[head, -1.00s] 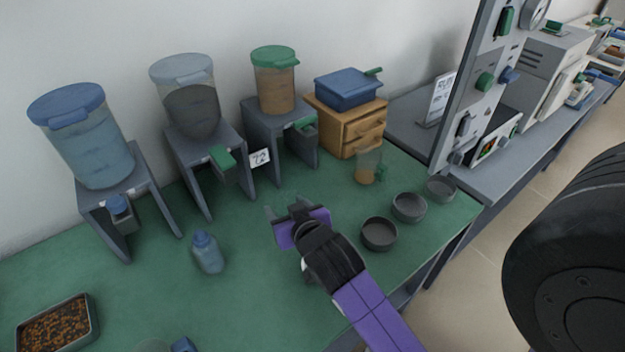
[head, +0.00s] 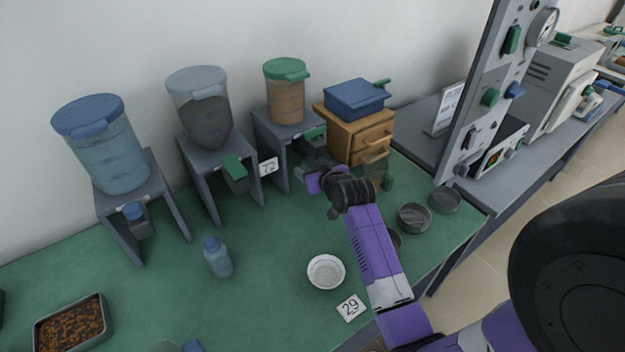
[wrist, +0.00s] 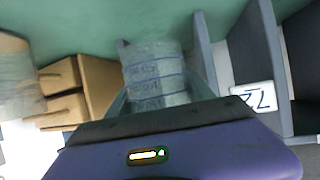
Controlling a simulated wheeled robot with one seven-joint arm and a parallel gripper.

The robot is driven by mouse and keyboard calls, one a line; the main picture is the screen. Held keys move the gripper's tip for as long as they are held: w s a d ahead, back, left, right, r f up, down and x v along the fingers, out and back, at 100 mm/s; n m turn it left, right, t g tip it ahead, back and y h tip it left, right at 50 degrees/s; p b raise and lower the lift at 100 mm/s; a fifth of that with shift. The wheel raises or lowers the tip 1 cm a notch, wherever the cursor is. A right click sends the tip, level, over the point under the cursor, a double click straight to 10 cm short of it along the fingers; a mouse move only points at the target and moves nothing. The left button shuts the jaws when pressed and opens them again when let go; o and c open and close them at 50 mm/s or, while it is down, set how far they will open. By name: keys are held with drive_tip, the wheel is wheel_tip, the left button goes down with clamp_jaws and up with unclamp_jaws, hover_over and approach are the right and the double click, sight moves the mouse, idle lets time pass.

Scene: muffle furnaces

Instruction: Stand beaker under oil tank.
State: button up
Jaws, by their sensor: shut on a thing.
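My gripper (head: 312,182) is shut on a clear beaker (wrist: 155,75) with blue graduation marks, seen in the wrist view. In the head view the beaker is mostly hidden by my gripper. The likely oil tank (head: 287,98) has a green lid and amber contents. It stands on a grey stand (head: 262,125) with a green-handled tap (head: 314,134). My gripper is low in front of this stand. In the wrist view the beaker lines up between the stand's two legs (wrist: 205,50); how far in it is, I cannot tell.
A grey-lidded tank (head: 205,110) and a blue-lidded tank (head: 105,150) stand left. A card marked 72 (head: 268,167) is beside the stand. Wooden drawers (head: 352,135) and an amber-filled vessel (head: 376,172) are right. A bottle (head: 217,257) and white dish (head: 326,271) stand nearer.

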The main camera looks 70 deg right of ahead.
wheel_tip(320, 180, down, 4)
drive_tip(key=shift+f, duration=0.25)
drive_tip(key=shift+d+f+p, duration=0.15)
drive_tip(key=shift+d+p, duration=0.1)
drive_tip(key=shift+p, duration=0.05)
drive_tip(key=shift+f, duration=0.15)
drive_tip(key=shift+f, duration=0.1)
drive_tip(key=shift+f, duration=0.1)
drive_tip(key=o, duration=1.4)
